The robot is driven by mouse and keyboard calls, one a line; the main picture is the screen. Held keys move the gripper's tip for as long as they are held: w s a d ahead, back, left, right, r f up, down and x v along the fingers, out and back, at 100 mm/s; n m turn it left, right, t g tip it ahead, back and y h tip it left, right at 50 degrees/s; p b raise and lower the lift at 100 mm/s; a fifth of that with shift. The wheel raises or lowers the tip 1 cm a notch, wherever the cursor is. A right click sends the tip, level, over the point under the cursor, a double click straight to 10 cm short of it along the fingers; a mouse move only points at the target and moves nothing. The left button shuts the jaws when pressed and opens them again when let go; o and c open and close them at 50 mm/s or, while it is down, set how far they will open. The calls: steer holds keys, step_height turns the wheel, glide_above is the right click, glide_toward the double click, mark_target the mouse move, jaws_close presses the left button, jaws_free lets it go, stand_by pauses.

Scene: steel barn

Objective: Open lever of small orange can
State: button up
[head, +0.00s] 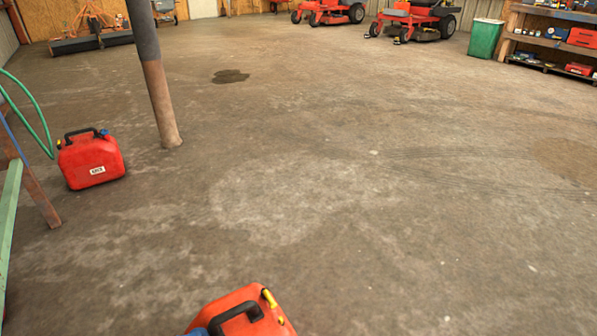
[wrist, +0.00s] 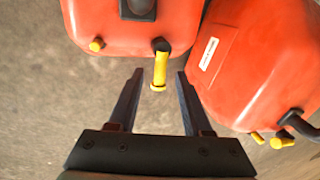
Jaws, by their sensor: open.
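In the wrist view an orange can (wrist: 98,22) at the top has a black handle (wrist: 138,9) and a yellow cap (wrist: 96,44). A yellow lever or spout (wrist: 159,70) sticks out from its dark fitting. My gripper (wrist: 160,78) is open, one finger on each side of this yellow part, with visible gaps to both. A second orange can (wrist: 262,58) with a white label stands close on the right. In the head view the top of one orange can (head: 240,303) with a yellow part (head: 269,298) shows at the bottom edge; I cannot tell which can it is.
A red can (head: 92,161) stands on the floor at left, beside a green hose (head: 40,125) and a table or bench leg. A post (head: 160,100) stands behind it. Red mowers (head: 415,18), a green bin (head: 485,38) and shelves are far back. The middle floor is clear.

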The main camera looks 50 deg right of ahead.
step_height(320, 180, up, 12)
steer(key=s+p, duration=0.2)
steer(key=p, duration=0.4)
steer(key=shift+s+a+f+p, duration=0.15)
steer(key=shift+a+p, duration=0.05)
steer(key=shift+p, duration=0.2)
